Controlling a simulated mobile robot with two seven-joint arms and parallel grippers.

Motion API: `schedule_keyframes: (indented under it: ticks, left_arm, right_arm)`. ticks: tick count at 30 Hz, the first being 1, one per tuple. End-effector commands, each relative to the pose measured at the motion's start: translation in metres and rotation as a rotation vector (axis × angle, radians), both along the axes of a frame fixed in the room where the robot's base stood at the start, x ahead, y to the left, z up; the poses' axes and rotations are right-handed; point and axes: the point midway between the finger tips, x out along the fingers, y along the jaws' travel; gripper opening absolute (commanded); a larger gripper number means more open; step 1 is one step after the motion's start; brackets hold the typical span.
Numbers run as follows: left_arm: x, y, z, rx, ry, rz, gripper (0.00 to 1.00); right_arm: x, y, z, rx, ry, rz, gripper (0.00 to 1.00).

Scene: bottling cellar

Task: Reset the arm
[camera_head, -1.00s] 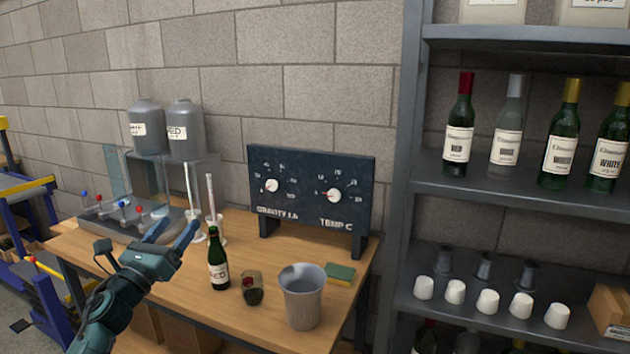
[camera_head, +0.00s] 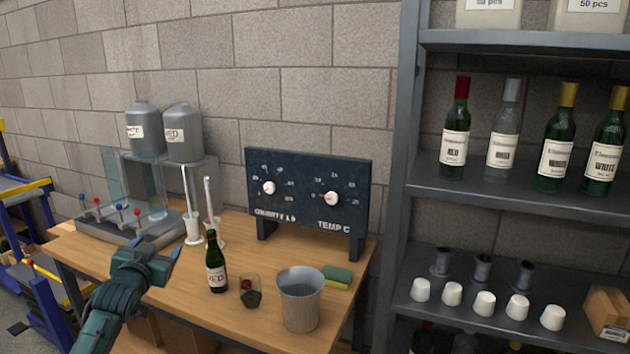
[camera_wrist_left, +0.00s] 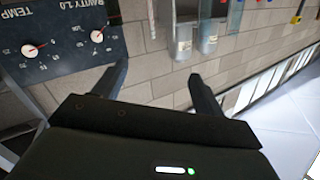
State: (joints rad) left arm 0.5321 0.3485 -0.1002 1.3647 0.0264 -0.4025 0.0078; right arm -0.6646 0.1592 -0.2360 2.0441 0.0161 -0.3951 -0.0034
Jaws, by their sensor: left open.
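My left gripper (camera_head: 168,256) is open and empty, low at the left over the wooden table (camera_head: 180,306) in the head view. It is left of the dark green red-wine bottle (camera_head: 216,268), apart from it. In the left wrist view my left gripper (camera_wrist_left: 158,84) shows its two fingers spread, with nothing between them but wall. My right gripper is not in view.
A glass with dark red contents (camera_head: 250,292), a grey bucket (camera_head: 300,308) and a sponge (camera_head: 337,277) stand right of the bottle. A gauge panel (camera_head: 308,196), two jugs (camera_head: 183,133) and a lever rack (camera_head: 122,222) stand behind. A shelf (camera_head: 500,195) holds bottles and caps.

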Motion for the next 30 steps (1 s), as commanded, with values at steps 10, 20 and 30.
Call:
schedule_keyframes:
  ticks: [10, 20, 30]
  left_arm:
    - [-0.102, -0.083, -0.145, -0.031, 0.192, -0.136, 0.71]
    - [-0.292, -0.176, -0.248, -0.186, 0.432, -0.259, 0.71]
    - [-0.391, -0.21, -0.256, -0.294, 0.547, -0.28, 0.71]
  right_arm:
    - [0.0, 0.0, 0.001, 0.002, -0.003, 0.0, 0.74]
    - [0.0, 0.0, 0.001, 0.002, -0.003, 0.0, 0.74]
    - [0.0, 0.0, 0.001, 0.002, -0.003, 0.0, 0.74]
